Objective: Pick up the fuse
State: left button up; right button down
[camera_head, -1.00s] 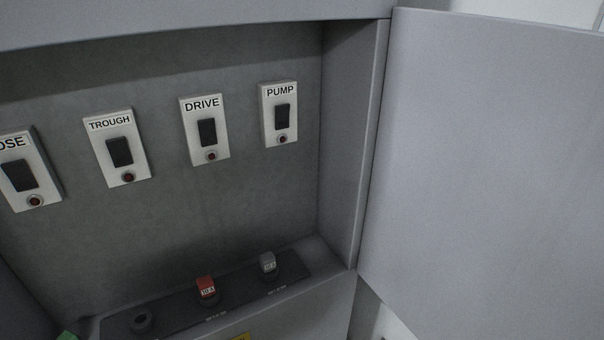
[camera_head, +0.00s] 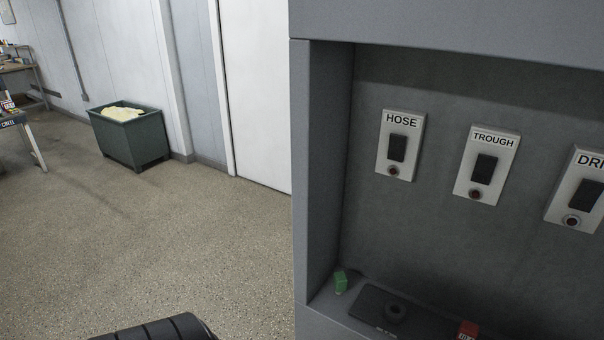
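A small green fuse (camera_head: 341,281) lies in the left corner of the cabinet's bottom ledge, beside the dark fuse strip. An empty round socket (camera_head: 394,312) sits on the strip to its right. A red fuse (camera_head: 467,330) stands further right on the strip, cut by the bottom edge of the picture. Neither of my grippers shows in the head view.
The grey cabinet (camera_head: 299,170) has an open front, with switch plates HOSE (camera_head: 400,146), TROUGH (camera_head: 486,165) and a partly cut DRIVE plate on its back wall. A green bin (camera_head: 130,139) stands by the far wall. The speckled floor (camera_head: 180,240) between is clear. A dark ribbed object (camera_head: 160,329) shows at the bottom edge.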

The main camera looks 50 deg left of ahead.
aim_at(340, 281)
jog(key=u, duration=1.4)
